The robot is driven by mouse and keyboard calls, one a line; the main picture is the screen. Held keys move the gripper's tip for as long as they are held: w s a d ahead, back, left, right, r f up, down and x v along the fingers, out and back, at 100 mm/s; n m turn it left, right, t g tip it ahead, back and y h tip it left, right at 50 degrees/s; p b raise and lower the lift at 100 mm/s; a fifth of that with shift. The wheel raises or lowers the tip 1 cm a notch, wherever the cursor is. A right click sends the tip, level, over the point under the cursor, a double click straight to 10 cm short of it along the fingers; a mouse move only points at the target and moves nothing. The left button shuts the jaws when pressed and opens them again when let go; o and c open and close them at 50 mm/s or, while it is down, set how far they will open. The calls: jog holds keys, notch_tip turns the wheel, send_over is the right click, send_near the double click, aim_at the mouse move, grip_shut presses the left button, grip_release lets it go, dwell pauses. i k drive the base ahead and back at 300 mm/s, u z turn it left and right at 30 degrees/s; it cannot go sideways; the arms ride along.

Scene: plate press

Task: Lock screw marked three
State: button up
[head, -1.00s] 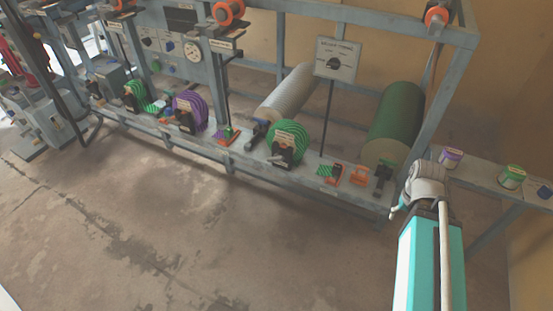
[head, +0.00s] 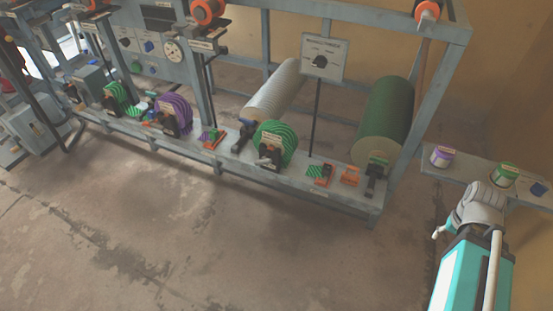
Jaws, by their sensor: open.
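I cannot make out a screw marked three; the labels are too small to read. Black holders with small pale plates sit in front of the striped rolls on the low rail. One stands at the green striped roll (head: 285,135), and another at the purple striped roll (head: 181,108). A third is by the green striped roll at the left (head: 123,93). My arm comes in from the bottom right, ending in view at a grey joint. My gripper's fingers do not show.
The grey frame (head: 420,110) holds a large dark green roller (head: 388,100) and a pale roller (head: 275,90). Purple (head: 441,157) and green (head: 504,174) cans stand on the right shelf. Open concrete floor (head: 200,230) lies in front.

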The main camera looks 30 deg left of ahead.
aim_at(264, 160)
jog(key=z, duration=0.6)
jog(key=k, duration=0.15)
jog(key=u, duration=1.05)
